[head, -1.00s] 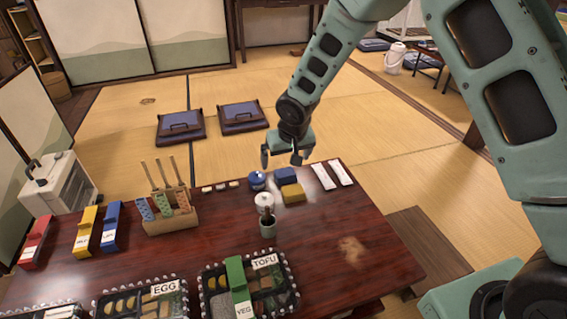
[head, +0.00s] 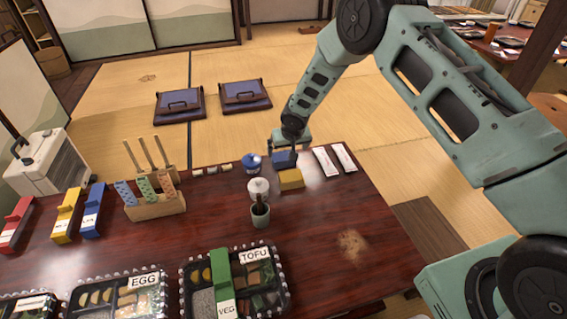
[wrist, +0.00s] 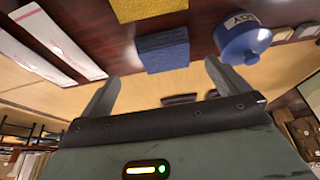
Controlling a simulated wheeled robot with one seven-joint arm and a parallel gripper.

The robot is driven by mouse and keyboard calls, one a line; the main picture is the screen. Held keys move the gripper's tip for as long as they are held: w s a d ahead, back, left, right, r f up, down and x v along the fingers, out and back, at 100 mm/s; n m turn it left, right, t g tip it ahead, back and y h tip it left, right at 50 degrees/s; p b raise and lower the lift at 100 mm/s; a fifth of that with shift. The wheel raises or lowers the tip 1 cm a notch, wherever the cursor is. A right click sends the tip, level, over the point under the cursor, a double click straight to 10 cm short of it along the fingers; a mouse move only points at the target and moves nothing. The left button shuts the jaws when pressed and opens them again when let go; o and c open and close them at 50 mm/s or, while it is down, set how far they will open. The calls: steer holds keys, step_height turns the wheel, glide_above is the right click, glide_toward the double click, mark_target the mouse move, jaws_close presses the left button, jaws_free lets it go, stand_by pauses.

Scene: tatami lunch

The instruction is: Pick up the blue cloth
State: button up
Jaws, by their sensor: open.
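The blue cloth (head: 281,160) is a folded dark blue block lying flat near the table's far edge, just behind a yellow one. In the wrist view the blue cloth (wrist: 162,50) is ahead of and between my two spread fingers, with a gap left before them. My gripper (head: 290,147) is open and empty, just above and behind the cloth; in the wrist view its fingers (wrist: 161,85) show on both sides. In the head view the fingertips partly overlap the cloth, and I cannot tell whether they touch it.
A yellow block (head: 291,179) lies in front of the cloth. A round blue pot (head: 251,164) stands close at its left, near one finger. White packets (head: 325,161) lie to the right. A white lidded jar (head: 258,187) and a small cup (head: 260,215) stand nearer. The table's right side is mostly clear.

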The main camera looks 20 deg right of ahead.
mark_target(284, 157)
steer(key=x, duration=0.2)
steer(key=b+x, duration=0.1)
steer(key=x, duration=0.1)
steer(key=b+x, duration=0.1)
steer(key=x, duration=0.1)
steer(key=shift+w+a+f, duration=0.1)
steer(key=shift+w+a, duration=0.2)
steer(key=c, duration=1)
